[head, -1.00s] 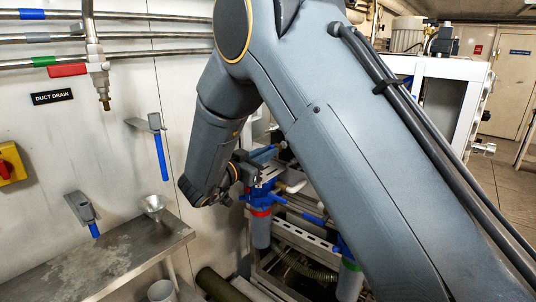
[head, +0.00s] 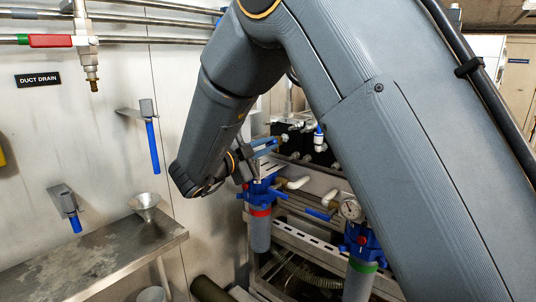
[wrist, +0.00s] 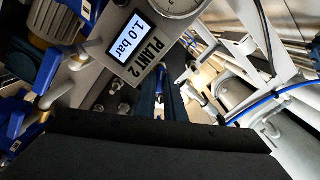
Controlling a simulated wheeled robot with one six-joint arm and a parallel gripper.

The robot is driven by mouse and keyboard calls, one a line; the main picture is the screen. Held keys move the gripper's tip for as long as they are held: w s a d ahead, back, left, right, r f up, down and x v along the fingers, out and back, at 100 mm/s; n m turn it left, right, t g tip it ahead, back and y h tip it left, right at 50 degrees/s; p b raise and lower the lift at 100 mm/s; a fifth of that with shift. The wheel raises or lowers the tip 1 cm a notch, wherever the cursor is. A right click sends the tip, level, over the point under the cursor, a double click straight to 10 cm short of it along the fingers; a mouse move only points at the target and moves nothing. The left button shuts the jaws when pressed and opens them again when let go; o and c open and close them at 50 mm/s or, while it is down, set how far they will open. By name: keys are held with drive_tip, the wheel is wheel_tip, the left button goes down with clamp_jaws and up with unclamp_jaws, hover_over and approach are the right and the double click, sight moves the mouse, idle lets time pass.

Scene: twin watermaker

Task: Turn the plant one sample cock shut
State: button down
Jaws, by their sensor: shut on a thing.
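My gripper (head: 256,160) is at the end of my bent arm, just above the blue head (head: 262,190) of a red-banded filter housing. It appears shut on a slim blue lever (head: 264,143), though the contact is small and partly dark. I cannot read any plant one marking on it. In the wrist view, dark gripper parts fill the bottom, a narrow blue piece (wrist: 160,86) shows above them, and the grip is hidden. A plate marked PLANT 2 (wrist: 139,62) with a 1.0 bar display (wrist: 131,36) stands behind.
A green-banded filter with a blue head (head: 362,240) and a round gauge (head: 351,209) stands to the right. Blue-handled fittings (head: 152,145) project from the left wall. A steel bench (head: 95,262) with a funnel (head: 145,205) is at lower left. Pipework crowds the gripper.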

drive_tip(key=m+b, duration=0.2)
drive_tip(key=b, duration=0.1)
drive_tip(key=m+b, duration=0.1)
drive_tip(key=m, duration=0.1)
drive_tip(key=shift+f, duration=0.25)
drive_tip(key=shift+r+m+b, duration=0.1)
drive_tip(key=shift+m+b, duration=1.1)
drive_tip(key=shift+b, duration=0.2)
drive_tip(key=c, duration=1.8)
unclamp_jaws()
drive_tip(key=shift+s, duration=0.1)
drive_tip(key=shift+c, duration=0.2)
drive_tip(key=shift+s, duration=0.1)
